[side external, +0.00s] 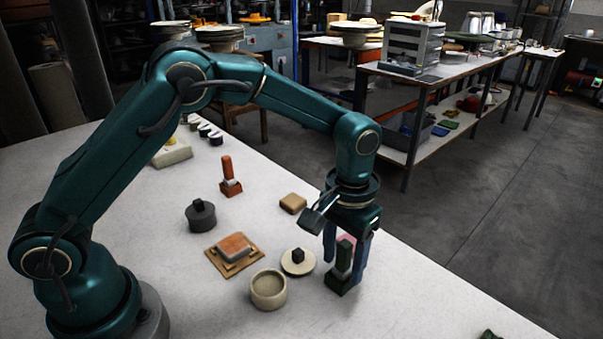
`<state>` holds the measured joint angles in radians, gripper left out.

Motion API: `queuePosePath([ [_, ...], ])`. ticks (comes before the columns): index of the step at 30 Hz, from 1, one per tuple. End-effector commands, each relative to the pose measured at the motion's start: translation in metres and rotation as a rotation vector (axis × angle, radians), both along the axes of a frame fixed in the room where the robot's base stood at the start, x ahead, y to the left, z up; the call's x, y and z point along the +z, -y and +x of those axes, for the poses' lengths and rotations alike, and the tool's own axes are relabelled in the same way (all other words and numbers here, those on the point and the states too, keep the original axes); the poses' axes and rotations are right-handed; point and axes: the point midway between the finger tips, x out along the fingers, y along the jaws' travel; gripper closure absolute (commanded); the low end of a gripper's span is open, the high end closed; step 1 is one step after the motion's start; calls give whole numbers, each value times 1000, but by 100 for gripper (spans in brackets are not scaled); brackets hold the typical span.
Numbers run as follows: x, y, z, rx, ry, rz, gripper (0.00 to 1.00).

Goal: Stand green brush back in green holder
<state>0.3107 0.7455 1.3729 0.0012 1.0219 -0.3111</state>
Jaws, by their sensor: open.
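The green brush (345,249) stands upright, with a pale band below its dark green handle. Its lower end is at the dark green holder (342,279), which sits on the table near the right edge. The brush appears to be in the holder, but how deep it sits cannot be told. My gripper (346,262) points down over it, with its blue fingers open on either side of the brush. Whether a finger touches the handle cannot be told. Something pink shows behind the handle, mostly hidden.
A cream lidded piece (298,263) and a round beige bowl (268,291) stand close left of my gripper. Farther left are a wooden board with an orange-topped block (234,247), a dark round pot (201,217) and a red brush in its holder (229,178).

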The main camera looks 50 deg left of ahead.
Motion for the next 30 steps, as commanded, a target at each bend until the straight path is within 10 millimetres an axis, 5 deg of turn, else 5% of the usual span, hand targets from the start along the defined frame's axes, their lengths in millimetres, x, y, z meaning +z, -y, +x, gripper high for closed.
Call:
queuePosePath([
  [15,95,1,1,0,6,-2,40],
  [30,136,-12,-8,4,41,-12,40],
])
